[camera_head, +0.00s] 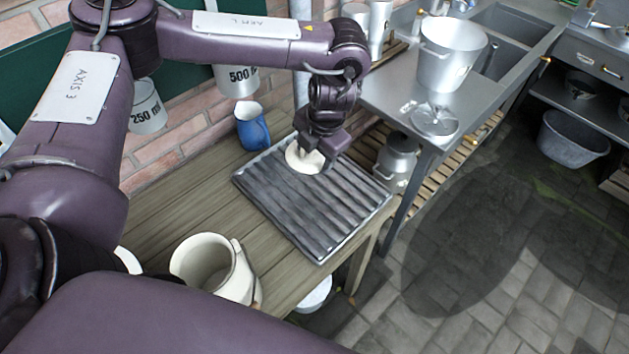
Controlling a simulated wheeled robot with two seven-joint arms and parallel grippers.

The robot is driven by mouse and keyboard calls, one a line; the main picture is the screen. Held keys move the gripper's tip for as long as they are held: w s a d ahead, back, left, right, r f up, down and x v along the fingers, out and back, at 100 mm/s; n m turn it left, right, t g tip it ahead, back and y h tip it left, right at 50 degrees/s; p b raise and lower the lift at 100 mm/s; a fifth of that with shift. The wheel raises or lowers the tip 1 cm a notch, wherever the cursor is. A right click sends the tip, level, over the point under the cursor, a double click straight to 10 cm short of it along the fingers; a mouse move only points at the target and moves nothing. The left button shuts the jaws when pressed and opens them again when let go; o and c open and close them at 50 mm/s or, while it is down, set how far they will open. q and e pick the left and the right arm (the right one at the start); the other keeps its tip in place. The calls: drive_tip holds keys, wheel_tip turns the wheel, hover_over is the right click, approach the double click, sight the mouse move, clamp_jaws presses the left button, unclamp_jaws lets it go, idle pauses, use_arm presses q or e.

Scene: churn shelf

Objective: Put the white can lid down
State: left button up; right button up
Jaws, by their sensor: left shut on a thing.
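The white can lid (300,158) is a round cream-white disc at the far end of a dark ribbed draining tray (310,205). My left gripper (322,160) reaches down from above and is shut on the lid. The fingers and wrist hide part of the lid. I cannot tell whether the lid touches the ribs or hangs just above them. My right gripper is not in view.
A blue jug (252,128) stands behind the tray near the brick wall. A cream jug (214,268) stands at the bench's near end. A metal table (388,88) at the right bears a steel pail (449,58) and a metal lid (434,121). The tray's near part is clear.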

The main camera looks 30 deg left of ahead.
use_arm(q)
drive_tip(key=x, duration=0.4)
drive_tip(key=d+b+x, duration=0.1)
drive_tip(key=shift+s+f, duration=0.2)
drive_tip(key=shift+f, duration=0.3)
drive_tip(key=x, duration=0.3)
drive_tip(key=shift+s+d+f+b, duration=0.2)
drive_tip(key=shift+d+b, duration=0.1)
drive_tip(key=shift+b, duration=0.1)
drive_tip(key=shift+w+f, duration=0.1)
drive_tip(key=shift+f, duration=0.2)
drive_tip(key=o, duration=1.2)
drive_tip(key=shift+f, duration=0.1)
